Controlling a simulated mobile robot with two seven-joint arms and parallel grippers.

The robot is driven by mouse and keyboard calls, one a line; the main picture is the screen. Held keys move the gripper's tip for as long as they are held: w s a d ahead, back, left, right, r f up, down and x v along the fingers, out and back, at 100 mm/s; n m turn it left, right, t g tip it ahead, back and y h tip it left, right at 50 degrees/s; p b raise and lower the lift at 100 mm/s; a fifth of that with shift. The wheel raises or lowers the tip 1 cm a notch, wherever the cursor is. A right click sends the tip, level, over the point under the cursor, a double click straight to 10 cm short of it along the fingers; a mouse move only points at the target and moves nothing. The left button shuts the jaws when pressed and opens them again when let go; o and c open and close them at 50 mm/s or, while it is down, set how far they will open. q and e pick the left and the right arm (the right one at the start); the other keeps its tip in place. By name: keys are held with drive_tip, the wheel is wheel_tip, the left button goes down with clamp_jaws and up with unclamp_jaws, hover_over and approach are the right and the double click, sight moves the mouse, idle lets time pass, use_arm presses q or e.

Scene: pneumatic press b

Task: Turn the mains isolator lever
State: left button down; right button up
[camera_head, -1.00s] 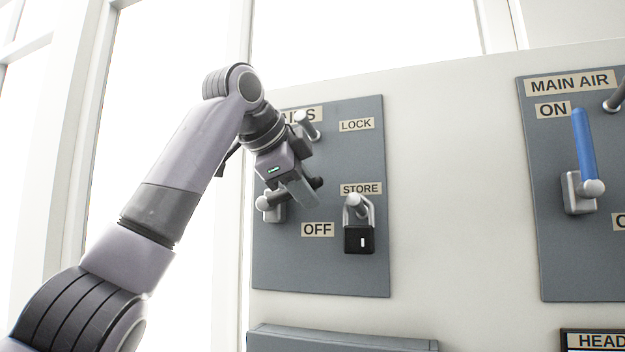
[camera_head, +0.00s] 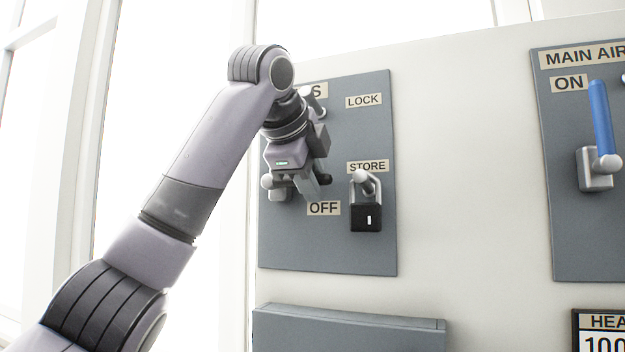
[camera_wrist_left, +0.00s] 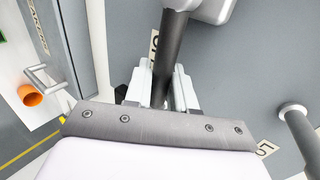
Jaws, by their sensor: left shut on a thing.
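The dark mains isolator lever (camera_wrist_left: 172,60) runs between the fingers of my left gripper (camera_wrist_left: 162,88) in the left wrist view. In the head view my left gripper (camera_head: 316,186) is at the mains panel (camera_head: 330,250), just above the OFF label (camera_head: 323,208). The gripper and wrist hide most of the lever there; its pale pivot (camera_head: 267,181) shows at the left. The lever points roughly to the right, its dark tip (camera_head: 325,179) just past the fingers. My right gripper is not in view.
A black padlock (camera_head: 366,217) hangs on the STORE peg, close right of my gripper. The LOCK label (camera_head: 363,101) is above it. The main air panel with its blue lever (camera_head: 600,118) stands further right. A grey box (camera_head: 350,330) juts out below.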

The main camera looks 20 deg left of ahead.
use_arm(q)
drive_tip(key=c, duration=1.1)
unclamp_jaws()
drive_tip(key=v, duration=0.7)
drive_tip(key=shift+b, duration=0.3)
